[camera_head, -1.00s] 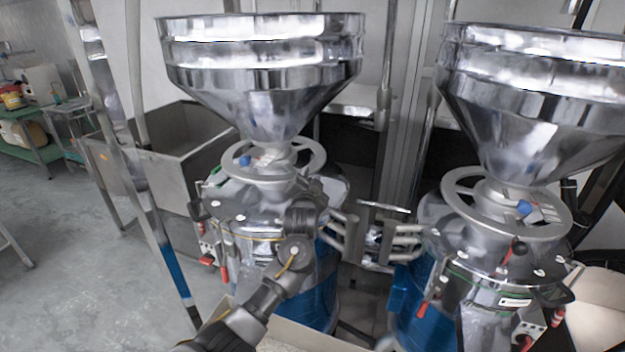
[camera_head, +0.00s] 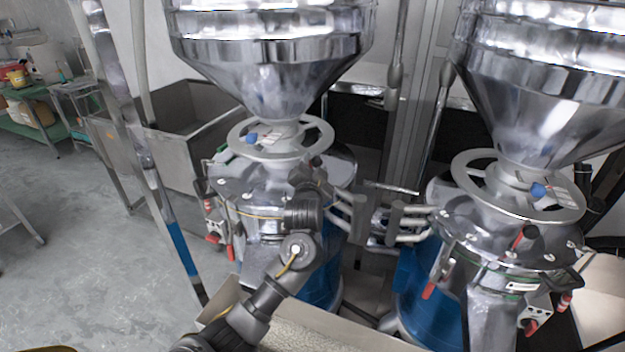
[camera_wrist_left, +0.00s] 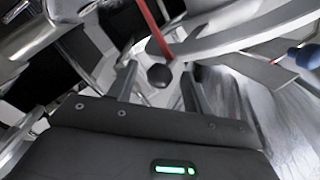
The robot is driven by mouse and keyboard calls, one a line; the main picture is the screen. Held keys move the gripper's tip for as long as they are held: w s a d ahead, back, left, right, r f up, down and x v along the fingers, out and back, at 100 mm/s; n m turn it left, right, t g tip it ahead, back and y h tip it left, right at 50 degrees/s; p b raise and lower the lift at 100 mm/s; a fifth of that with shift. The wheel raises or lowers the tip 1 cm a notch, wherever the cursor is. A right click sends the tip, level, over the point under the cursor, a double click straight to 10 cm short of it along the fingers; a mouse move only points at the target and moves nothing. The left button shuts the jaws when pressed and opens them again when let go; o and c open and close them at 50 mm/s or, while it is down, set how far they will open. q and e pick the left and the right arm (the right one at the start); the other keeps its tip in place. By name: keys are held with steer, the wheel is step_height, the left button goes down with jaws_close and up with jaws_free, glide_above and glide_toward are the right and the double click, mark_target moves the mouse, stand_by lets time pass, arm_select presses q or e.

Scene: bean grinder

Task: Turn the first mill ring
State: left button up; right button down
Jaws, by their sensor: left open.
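Two mills stand side by side, each with a pale metal ring under its hopper. The left mill ring (camera_head: 240,143) and the right mill ring (camera_head: 465,180) are level. My left gripper (camera_head: 316,164) is at the front right edge of the left ring; its fingers are small and partly hidden there. In the left wrist view the open fingers (camera_wrist_left: 158,85) lie either side of a dark round knob on a red rod (camera_wrist_left: 158,74). A curved part of the ring (camera_wrist_left: 235,42) passes above and to the right. I cannot tell whether the fingers touch anything. My right gripper is out of view.
Steel hoppers (camera_head: 270,75) overhang the rings. Red-handled clamps (camera_head: 520,238) surround the mill tops. Pale bars (camera_head: 405,222) stand between the mills. A metal post (camera_head: 150,165) and a steel bin (camera_head: 175,150) stand at the left. The floor there is clear.

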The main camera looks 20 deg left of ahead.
arm_select(q)
steer(key=s, duration=0.4)
steer(key=s+d, duration=0.1)
steer(key=s, duration=0.1)
steer(key=shift+b, duration=0.3)
